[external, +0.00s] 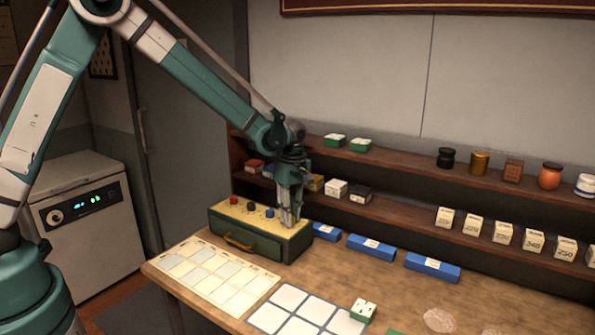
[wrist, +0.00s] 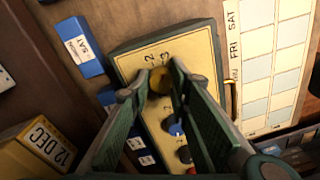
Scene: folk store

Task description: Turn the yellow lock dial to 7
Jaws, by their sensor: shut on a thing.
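The lock box (external: 262,247) is green with a yellow top and a yellow drawer handle, and stands at the back left of the table. The yellow lock dial (wrist: 160,80) sits near one end of that top, and my gripper (wrist: 161,74) is shut on it from above. In the external view my gripper (external: 290,222) hides the dial at the right end of the box. A blue dial (wrist: 175,127) and a red dial (external: 234,201) stand on the same top. Numerals show beside the yellow dial, but its setting cannot be read.
Blue labelled boxes (external: 432,266) lie along the back of the table. Shelves (external: 400,205) with small boxes and jars rise behind. A calendar sheet (external: 212,277) and a grid card (external: 290,300) lie in front of the lock box.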

